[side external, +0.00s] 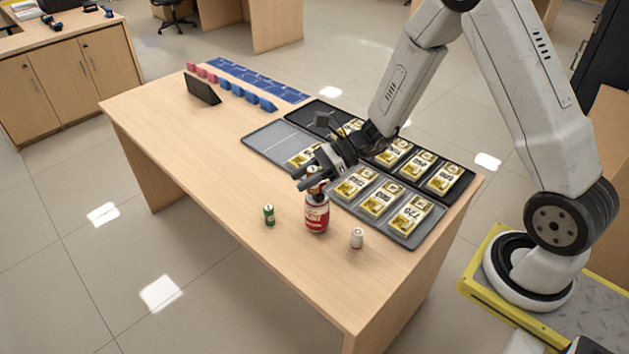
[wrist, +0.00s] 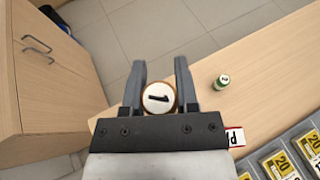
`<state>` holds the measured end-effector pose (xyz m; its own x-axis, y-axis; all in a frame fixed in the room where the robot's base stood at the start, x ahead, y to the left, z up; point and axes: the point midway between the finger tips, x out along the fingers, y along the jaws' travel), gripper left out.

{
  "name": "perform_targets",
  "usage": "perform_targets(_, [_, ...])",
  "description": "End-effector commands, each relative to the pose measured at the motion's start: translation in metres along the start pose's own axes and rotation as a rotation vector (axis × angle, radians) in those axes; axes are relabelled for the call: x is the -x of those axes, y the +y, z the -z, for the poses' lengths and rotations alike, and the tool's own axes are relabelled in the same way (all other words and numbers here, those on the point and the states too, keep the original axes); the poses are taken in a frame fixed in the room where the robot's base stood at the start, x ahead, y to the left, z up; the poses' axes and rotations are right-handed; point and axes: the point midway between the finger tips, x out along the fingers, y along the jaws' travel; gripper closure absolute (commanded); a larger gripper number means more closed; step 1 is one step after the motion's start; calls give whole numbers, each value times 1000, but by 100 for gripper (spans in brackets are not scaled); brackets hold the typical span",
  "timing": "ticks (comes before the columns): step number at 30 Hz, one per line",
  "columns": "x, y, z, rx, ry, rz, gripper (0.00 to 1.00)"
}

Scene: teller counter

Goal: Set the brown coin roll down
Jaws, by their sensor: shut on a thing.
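The brown coin roll (wrist: 158,97) is between the two fingers of my gripper (wrist: 158,68) in the wrist view, its round white end marked "1" facing the camera. In the side view, my gripper (side external: 310,180) is low over the counter, and the roll is mostly hidden by the fingers. A red and white lettered item (side external: 317,214) is just below the gripper there; its edge also shows in the wrist view (wrist: 235,137). I cannot tell whether the roll touches it or the counter.
A green roll (side external: 269,214) stands to the left and a white roll (side external: 357,238) to the right. A grey tray (side external: 422,233) and a black tray (side external: 463,181) hold bundled notes behind. A dark tablet (side external: 203,88) stands farther left. The counter's front left is bare.

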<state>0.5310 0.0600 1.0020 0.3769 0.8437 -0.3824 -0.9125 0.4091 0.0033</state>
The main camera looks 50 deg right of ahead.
Motion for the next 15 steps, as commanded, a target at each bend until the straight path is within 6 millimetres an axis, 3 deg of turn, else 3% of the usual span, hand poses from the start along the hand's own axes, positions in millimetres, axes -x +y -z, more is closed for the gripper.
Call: perform_targets(15, [-23,-106,-6,-11,2,31,100])
